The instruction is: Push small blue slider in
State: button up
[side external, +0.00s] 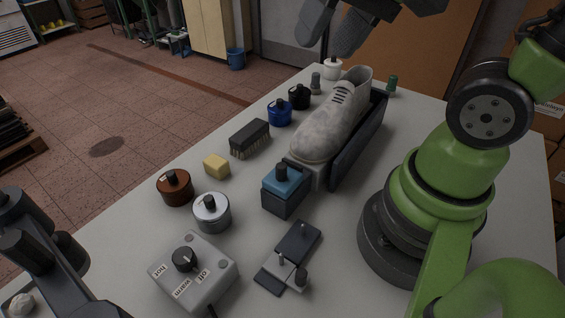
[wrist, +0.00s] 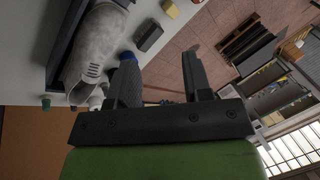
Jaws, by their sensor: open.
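A small low slider fixture (side external: 290,258) lies flat near the front middle of the table in the side view. It has dark blue-grey plates, a lighter grey middle and small upright pegs; I cannot tell its exact slide position. A blue-topped box (side external: 285,190) with a black knob stands just behind it. My gripper (side external: 330,42) is high at the top of the side view, above the far end of the table, well away from the fixture. Its two fingers are apart and empty in the wrist view (wrist: 160,62). The fixture does not show in the wrist view.
A grey shoe (side external: 325,125) on a dark stand sits behind the box. A grey control box with a dial (side external: 195,272), a silver jar (side external: 211,212), a brown jar (side external: 175,187), a yellow block (side external: 217,166) and a brush (side external: 249,138) line the left. Bare table lies right of the fixture.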

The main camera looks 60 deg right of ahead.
aim_at(282, 164)
jog(key=w+f+m+g+y, duration=0.2)
jog(key=w+f+m+g, duration=0.45)
jog(key=f, duration=0.45)
jog(key=shift+t, duration=0.25)
jog(key=x, duration=0.7)
jog(key=d+x, duration=0.1)
jog(key=x, duration=0.2)
jog(key=shift+s+f, duration=0.25)
jog(key=shift+f, duration=0.1)
